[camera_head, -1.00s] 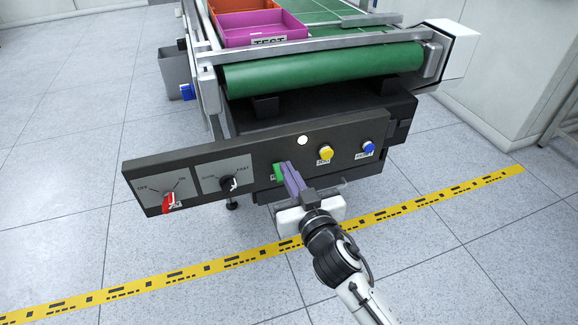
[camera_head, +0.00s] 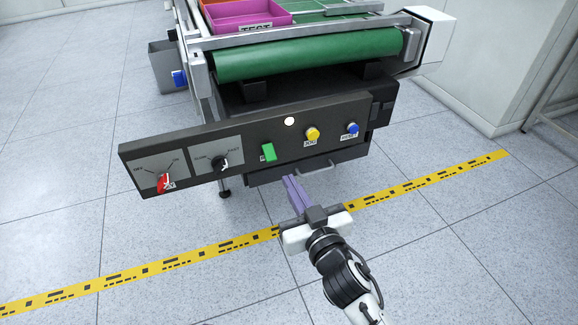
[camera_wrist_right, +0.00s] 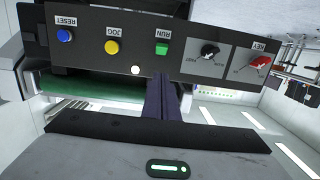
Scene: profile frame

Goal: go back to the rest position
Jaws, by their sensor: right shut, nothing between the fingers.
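My right gripper (camera_head: 294,190) is shut and empty, its purple fingers together. It is in front of and below the control panel (camera_head: 190,138), apart from it, with floor showing around it. In the right wrist view the shut fingers (camera_wrist_right: 161,95) point toward the panel, which appears upside down. The green RUN button (camera_head: 269,152) is uncovered and shows in the right wrist view too (camera_wrist_right: 162,48). My left gripper is not in view.
The panel also carries a red switch (camera_head: 164,182), a black knob (camera_head: 222,164), a yellow button (camera_head: 312,134) and a blue button (camera_head: 352,128). Behind it is a green conveyor (camera_head: 310,56) with a magenta bin (camera_head: 245,18). Floor with a yellow line (camera_head: 220,251) is clear in front.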

